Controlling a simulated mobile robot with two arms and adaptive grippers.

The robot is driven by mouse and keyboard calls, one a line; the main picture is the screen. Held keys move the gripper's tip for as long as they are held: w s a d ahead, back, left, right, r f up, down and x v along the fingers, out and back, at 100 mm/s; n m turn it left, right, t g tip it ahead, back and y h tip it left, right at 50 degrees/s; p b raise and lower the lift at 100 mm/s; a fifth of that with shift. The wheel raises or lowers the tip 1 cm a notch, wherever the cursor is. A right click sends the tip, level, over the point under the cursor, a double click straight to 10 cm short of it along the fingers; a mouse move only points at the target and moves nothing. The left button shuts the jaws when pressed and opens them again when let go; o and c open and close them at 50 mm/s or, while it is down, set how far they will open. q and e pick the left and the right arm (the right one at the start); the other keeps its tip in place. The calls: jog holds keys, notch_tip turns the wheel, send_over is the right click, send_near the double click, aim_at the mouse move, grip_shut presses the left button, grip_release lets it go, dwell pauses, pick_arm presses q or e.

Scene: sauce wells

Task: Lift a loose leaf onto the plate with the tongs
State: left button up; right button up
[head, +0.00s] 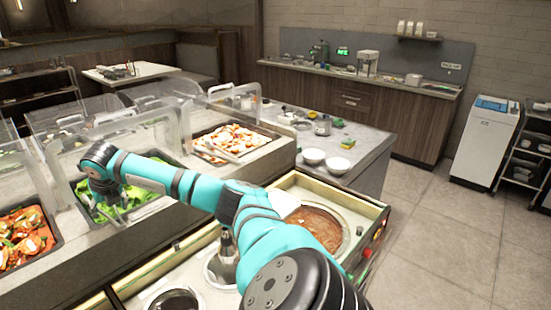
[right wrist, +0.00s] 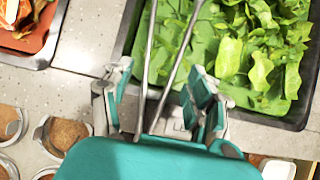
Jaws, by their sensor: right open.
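Green leaves (head: 139,196) lie heaped in a dark tray (right wrist: 297,121); they also fill the upper right of the right wrist view (right wrist: 258,50). Metal tongs (right wrist: 149,62) show as two thin arms between the spread fingers of my right gripper (right wrist: 160,75), with a gap to each finger. The tongs' tips are out of view. I cannot make out a plate. My left gripper is not in view.
Clear guards (head: 75,150) stand along the counter behind the trays. A tray of orange and red food (head: 25,236) is at left, and a pizza-like tray (head: 230,138) is beyond. Sauce wells (right wrist: 68,132) are in front. Two white bowls (head: 313,157) stand on the far counter.

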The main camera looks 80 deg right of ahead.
pick_arm(q)
jog(key=shift+s+f+b, duration=0.3)
jog(key=shift+s+f, duration=0.2)
jog(key=shift+f, duration=0.15)
pick_arm(e)
jog(key=shift+x, duration=1)
pick_arm(q)
jog(key=shift+a, duration=0.1)
pick_arm(e)
jog(key=c, duration=0.7)
pick_arm(q)
jog(key=shift+a, duration=0.1)
notch_tip(320, 180, up, 8)
jog(key=p, duration=0.8)
pick_arm(e)
notch_tip(320, 180, up, 12)
jog(key=shift+r, duration=0.1)
pick_arm(q)
jog(key=shift+w, duration=0.1)
jog(key=shift+r, duration=0.1)
